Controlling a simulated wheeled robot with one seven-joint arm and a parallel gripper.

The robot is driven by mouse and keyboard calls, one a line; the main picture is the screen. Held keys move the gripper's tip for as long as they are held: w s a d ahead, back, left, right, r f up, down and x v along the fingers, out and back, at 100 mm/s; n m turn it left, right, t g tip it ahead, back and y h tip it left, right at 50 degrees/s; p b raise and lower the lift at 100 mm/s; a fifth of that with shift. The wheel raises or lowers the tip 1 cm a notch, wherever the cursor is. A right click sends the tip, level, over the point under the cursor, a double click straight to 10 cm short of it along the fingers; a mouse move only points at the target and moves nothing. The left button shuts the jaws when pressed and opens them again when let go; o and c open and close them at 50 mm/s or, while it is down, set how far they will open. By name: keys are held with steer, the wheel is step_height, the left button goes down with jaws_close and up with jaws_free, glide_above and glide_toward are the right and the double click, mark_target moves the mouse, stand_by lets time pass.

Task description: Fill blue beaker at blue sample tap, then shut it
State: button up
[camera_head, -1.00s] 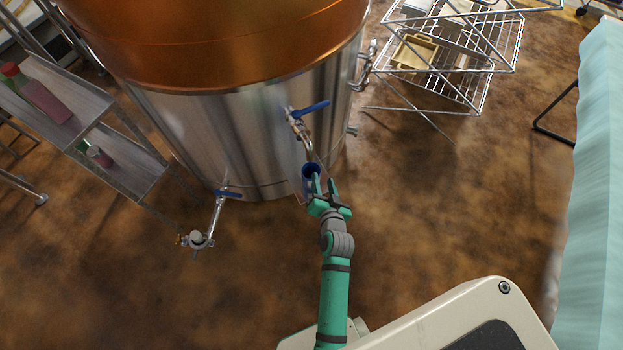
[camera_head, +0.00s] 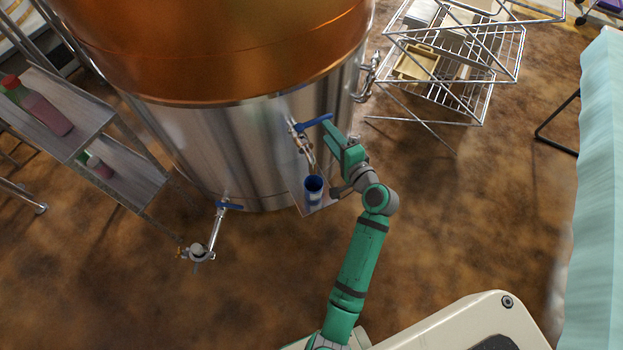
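The blue beaker (camera_head: 313,187) stands upright on a small metal shelf (camera_head: 325,204) at the front of the steel tank. It is below the spout of a tap whose blue lever (camera_head: 314,122) points right, across the pipe. I cannot make out liquid flowing or the level in the beaker. My gripper (camera_head: 329,129) is off the beaker, above and right of it, with its green fingertips close to the lever's right end. I cannot tell whether they touch it, or how far apart the fingers are.
A metal rack (camera_head: 120,185) with bottles stands left. A wire rack (camera_head: 465,95) with trays stands at the back right, and a pale teal curtain (camera_head: 595,190) hangs far right. The floor between is clear.

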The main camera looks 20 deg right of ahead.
mark_target(315, 122)
steer(key=shift+w+d+f, duration=0.1)
steer(key=shift+w+d, duration=0.15)
steer(key=shift+w, duration=0.4)
steer(key=shift+w+d, duration=0.25)
steer(key=shift+w, duration=0.4)
steer(key=w, duration=0.4)
steer(key=shift+w+a+f, duration=0.1)
steer(key=shift+a+f, duration=0.1)
steer(key=shift+f, duration=0.2)
steer(key=shift+c, duration=0.3)
steer(key=shift+a, duration=0.1)
jaws_close()
